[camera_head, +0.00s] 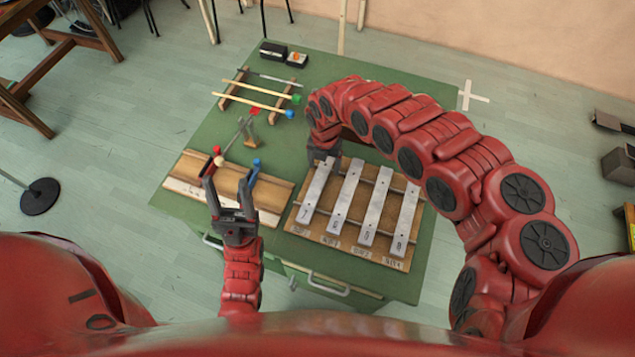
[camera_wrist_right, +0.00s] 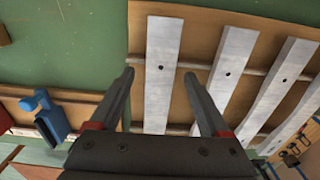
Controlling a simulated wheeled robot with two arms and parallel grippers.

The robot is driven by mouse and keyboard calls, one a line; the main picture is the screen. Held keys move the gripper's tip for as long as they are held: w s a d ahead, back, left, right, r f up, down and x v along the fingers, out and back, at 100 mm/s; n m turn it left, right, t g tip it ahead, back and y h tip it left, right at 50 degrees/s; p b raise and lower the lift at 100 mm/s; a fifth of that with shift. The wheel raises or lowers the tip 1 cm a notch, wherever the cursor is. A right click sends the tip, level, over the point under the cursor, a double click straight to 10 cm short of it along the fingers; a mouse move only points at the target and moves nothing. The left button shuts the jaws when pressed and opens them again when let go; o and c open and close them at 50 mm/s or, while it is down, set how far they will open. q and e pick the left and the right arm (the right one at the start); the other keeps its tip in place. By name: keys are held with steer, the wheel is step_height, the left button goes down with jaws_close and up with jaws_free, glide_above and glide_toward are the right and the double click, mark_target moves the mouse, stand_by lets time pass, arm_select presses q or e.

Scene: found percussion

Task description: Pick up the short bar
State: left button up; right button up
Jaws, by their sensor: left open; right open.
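Several flat grey metal bars lie side by side on a wooden rack at the right of the green table. They look close in length, and I cannot tell for sure which is the short bar. My right gripper (camera_head: 322,154) is open at the far end of the leftmost bar (camera_head: 317,192). In the right wrist view that bar (camera_wrist_right: 162,50) runs between the spread fingers of the right gripper (camera_wrist_right: 158,76); no grip on it shows. My left gripper (camera_head: 230,185) is open and empty, over the left wooden rack (camera_head: 184,180).
Sticks with green (camera_head: 296,99) and blue (camera_head: 290,114) heads lie on wooden supports at the back. My right arm arches over the table's right side.

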jaws_close()
stand_by(0.4)
